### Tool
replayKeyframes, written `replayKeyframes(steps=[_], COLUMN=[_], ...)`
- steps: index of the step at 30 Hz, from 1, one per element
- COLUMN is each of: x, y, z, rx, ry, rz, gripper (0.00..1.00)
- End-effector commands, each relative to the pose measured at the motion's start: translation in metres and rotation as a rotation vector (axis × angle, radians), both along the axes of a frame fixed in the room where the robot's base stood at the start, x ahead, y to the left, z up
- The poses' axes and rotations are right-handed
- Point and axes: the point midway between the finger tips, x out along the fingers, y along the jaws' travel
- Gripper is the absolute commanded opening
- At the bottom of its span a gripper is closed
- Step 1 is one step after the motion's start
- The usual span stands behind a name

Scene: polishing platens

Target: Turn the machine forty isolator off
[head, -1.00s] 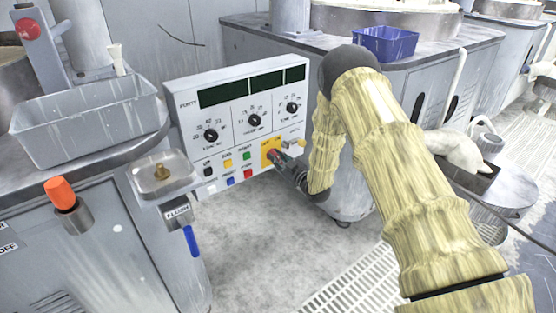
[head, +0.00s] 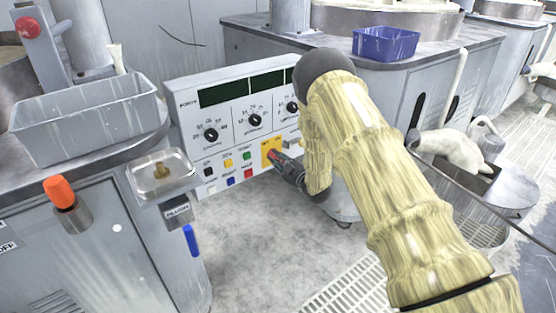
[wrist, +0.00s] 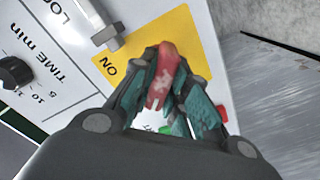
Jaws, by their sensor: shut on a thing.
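The control panel (head: 222,113) marked FORTY stands left of my arm in the head view, with dark displays, dials and coloured buttons. At its lower right is the isolator's yellow plate (head: 266,143), which also fills the middle of the wrist view (wrist: 185,28) with the word ON readable. The red isolator handle (wrist: 164,77) lies between my fingers in the wrist view, slanted relative to the plate. My gripper (head: 274,157) is shut on it against the panel front. The fingers hide the handle's lower part and the rest of the plate's lettering.
A metal latch (wrist: 103,28) sticks out beside the plate. Left of the panel are a grey tub (head: 85,115), a small tray (head: 162,175) and a blue lever (head: 191,240). A blue bin (head: 385,43) stands behind my arm. The floor below the panel is clear.

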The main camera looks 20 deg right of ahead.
Motion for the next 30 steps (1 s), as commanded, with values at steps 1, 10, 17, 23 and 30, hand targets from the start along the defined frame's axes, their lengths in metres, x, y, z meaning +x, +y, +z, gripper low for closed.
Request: replayKeyframes(steps=[1, 10, 17, 23, 30], x=[0.0, 0.0, 0.0, -0.01, -0.047], y=[0.0, 0.001, 0.0, -0.004, -0.017], z=[-0.001, -0.001, 0.0, -0.001, -0.001], rx=[0.0, 0.001, 0.001, 0.001, 0.002], ry=[0.001, 0.001, 0.001, 0.003, 0.004], rz=[0.001, 0.001, 0.001, -0.001, -0.001], gripper=[0.0, 0.38, 0.38, 0.38, 0.38])
